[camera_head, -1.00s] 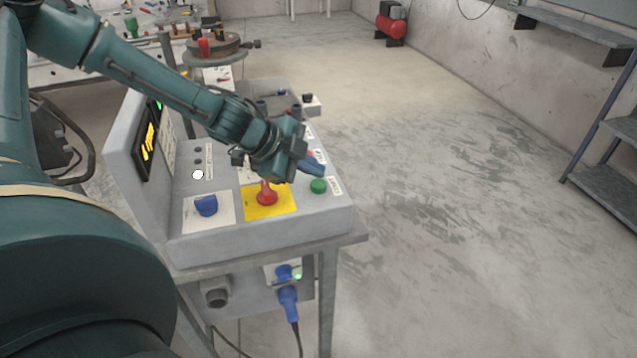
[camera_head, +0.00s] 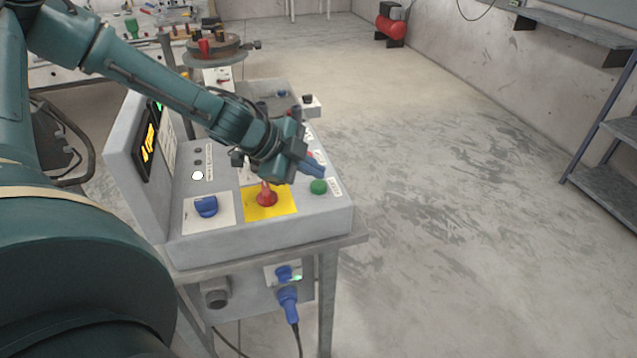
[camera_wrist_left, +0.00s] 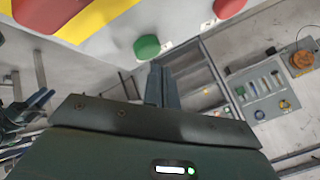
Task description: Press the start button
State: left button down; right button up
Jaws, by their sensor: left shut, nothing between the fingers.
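The green button (camera_head: 318,187) sits on the right part of the grey control panel (camera_head: 330,215), with a small white label beside it. In the left wrist view the green button (camera_wrist_left: 147,47) is just beyond my fingertips. My left gripper (camera_head: 316,171) is shut and empty. Its blue-grey fingers hang just above the green button in the head view; I cannot tell whether they touch it, though a small gap seems to show. In the left wrist view the closed left gripper fingers (camera_wrist_left: 162,82) point toward the button. My right gripper is in neither view.
A red knob (camera_head: 266,197) on a yellow plate and a blue rotary switch (camera_head: 206,206) are left of the green button. Another red button (camera_wrist_left: 228,7) lies near it in the wrist view. A lit display (camera_head: 149,145) stands at the panel's left. Floor to the right is clear.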

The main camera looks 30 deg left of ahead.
pick_arm(q)
jog(key=shift+f, duration=0.15)
dwell(0.5)
jog(key=shift+f+b, duration=0.3)
jog(key=shift+b, duration=0.15)
